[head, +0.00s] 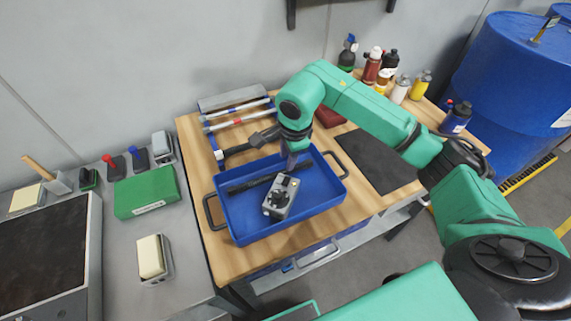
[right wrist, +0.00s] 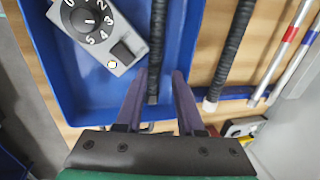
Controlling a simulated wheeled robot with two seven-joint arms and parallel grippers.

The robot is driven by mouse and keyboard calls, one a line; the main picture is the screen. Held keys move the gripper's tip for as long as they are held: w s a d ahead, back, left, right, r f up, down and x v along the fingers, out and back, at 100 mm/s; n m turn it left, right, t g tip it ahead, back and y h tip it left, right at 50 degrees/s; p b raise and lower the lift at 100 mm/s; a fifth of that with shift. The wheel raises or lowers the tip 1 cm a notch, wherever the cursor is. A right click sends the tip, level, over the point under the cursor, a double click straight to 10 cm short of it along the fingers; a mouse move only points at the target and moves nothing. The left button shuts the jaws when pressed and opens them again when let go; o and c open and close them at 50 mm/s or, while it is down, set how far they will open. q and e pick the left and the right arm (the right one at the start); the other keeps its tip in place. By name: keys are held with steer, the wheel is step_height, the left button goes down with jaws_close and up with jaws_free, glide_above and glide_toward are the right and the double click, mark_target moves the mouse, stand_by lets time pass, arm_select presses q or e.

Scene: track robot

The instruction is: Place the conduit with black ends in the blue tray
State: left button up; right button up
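The blue tray (head: 240,231) stands on the wooden table. A dark, ribbed rod (head: 250,184) lies inside it along the back, behind a grey dial box. In the right wrist view this rod (right wrist: 158,45) looks black along its visible length; I cannot tell if it is the conduit with black ends. Another black-wrapped rod (right wrist: 232,50) with a pale tip lies outside the tray, by the rack. My right gripper (right wrist: 159,74) is open above the tray, its fingers apart on either side of the first rod's line, not closed on it. My left gripper is not in view.
The grey dial box (head: 282,197) sits in the tray. Behind are silver rods (head: 238,117) with red and blue bands on a rack. A dark mat (head: 375,160) lies right of the tray, with bottles (head: 372,66) behind. A green box (head: 146,192) is on the left bench.

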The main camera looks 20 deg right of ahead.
steer(key=v, duration=0.7)
steer(key=shift+s+r, duration=0.1)
steer(key=shift+s, duration=0.05)
